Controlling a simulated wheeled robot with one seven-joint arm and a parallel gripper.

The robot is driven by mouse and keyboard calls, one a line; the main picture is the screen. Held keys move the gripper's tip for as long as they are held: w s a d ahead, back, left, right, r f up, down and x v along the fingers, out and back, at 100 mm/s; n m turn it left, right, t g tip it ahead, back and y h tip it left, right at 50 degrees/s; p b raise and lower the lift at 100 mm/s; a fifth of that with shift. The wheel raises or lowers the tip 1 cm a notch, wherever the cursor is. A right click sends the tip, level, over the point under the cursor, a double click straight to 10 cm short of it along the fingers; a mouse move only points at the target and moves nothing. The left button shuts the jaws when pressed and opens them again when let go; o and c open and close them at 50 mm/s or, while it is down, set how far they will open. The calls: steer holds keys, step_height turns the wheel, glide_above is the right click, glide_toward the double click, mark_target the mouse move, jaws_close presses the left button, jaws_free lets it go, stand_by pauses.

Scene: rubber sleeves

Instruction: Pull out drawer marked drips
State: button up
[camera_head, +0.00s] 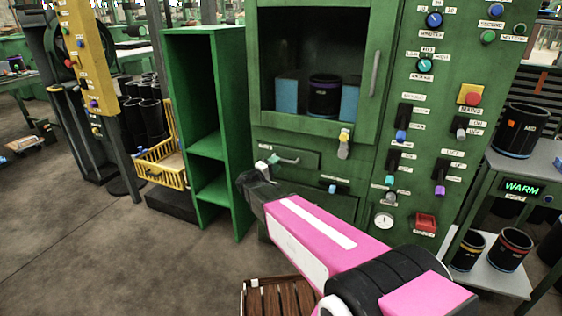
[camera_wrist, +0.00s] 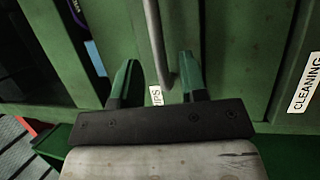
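The green drawer front (camera_head: 304,158) sits below the cabinet's window and looks flush with the cabinet. Its bar handle (camera_head: 287,161) is beside my gripper (camera_head: 262,166). In the wrist view the handle (camera_wrist: 154,35) runs between the two green-tipped fingers of my gripper (camera_wrist: 159,72), with gaps on both sides. The fingers are apart and not closed on it. A white label (camera_wrist: 156,96) between the fingers shows only the letters "PS"; the rest is hidden.
A label reading CLEANING (camera_wrist: 306,84) is to the right in the wrist view. A green open shelf (camera_head: 207,145) stands left. A wooden slatted piece (camera_head: 280,298) is at the bottom.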

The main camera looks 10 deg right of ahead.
steer(key=shift+x, duration=1.95)
steer(key=shift+c, duration=0.3)
